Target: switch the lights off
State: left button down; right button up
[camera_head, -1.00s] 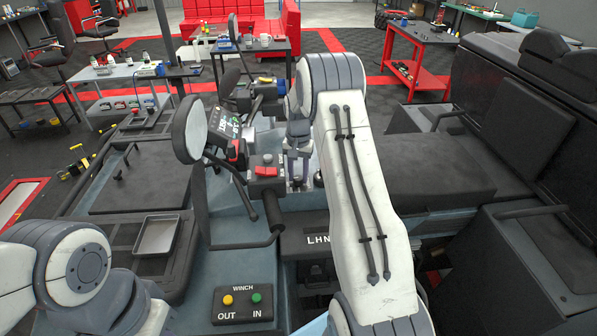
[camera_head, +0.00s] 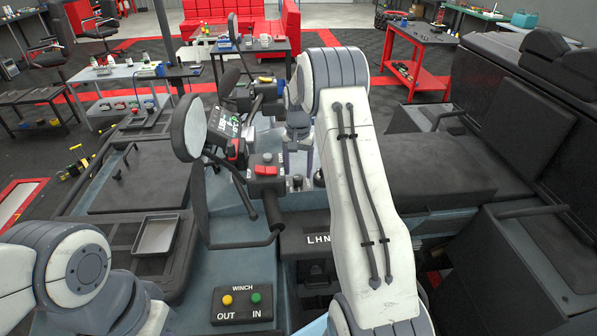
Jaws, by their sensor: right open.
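A black control box with a red rocker switch (camera_head: 266,170) sits beside the handlebar in the middle of the view. A small dash screen (camera_head: 226,123) with green marks stands behind it, with another red switch (camera_head: 234,150) near it. I cannot tell which control works the lights. My right gripper (camera_head: 298,170) points down just right of the box, open, with nothing seen between its fingers. Its fingertips appear apart from the red rocker. Short levers (camera_head: 297,182) show just below the gripper. Only links of my left arm show at lower left; its gripper is out of view.
A winch box (camera_head: 243,304) with yellow and green buttons is at the bottom. A grey tray (camera_head: 157,251) lies further left. A black seat (camera_head: 440,170) is right of my arm.

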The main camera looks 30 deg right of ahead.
aim_at(298, 177)
notch_tip(298, 177, up, 8)
jog(key=b, duration=0.1)
jog(key=shift+r+b, duration=0.25)
jog(key=shift+b, duration=0.05)
dwell(0.3)
